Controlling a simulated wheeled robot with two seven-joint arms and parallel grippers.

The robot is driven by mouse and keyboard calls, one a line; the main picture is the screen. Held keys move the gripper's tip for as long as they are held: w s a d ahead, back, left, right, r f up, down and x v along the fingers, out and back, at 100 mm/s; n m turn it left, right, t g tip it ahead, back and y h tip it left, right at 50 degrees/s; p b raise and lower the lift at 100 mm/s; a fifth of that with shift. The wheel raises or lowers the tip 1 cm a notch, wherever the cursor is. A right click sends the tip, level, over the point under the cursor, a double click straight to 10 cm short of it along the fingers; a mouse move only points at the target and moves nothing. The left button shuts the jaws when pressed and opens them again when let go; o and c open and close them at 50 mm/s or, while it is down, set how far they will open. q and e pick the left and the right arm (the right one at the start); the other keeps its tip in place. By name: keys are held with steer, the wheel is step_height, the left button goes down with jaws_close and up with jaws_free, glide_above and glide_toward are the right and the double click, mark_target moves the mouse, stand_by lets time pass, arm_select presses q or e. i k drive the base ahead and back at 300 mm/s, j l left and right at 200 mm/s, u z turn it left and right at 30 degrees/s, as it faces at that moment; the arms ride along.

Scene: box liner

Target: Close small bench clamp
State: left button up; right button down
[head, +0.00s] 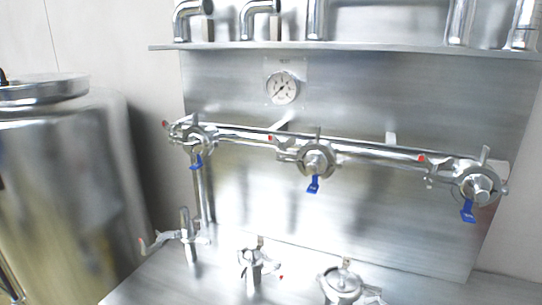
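Several metal clamps stand on the steel bench (150,285). The left bench clamp (190,238) has an arm reaching out left to a reddish tip. The middle bench clamp (255,268) is small, with a red tip low at its right. The right bench clamp (343,284) is wider and round, cut by the bottom edge. Which one is the small clamp, and whether each is open or shut, I cannot tell for certain. Neither of my grippers is in view.
A steel back panel carries a horizontal pipe (360,150) with three ring clamps and blue handles. A gauge (282,88) sits above it, below a shelf (350,47) with pipe fittings. A large steel tank (55,190) stands at left. The bench's front left is clear.

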mark_target(161, 236)
steer(key=i+j+z, duration=0.2)
steer(key=j, duration=0.55)
steer(key=j+z, duration=0.2)
steer(key=j, duration=0.55)
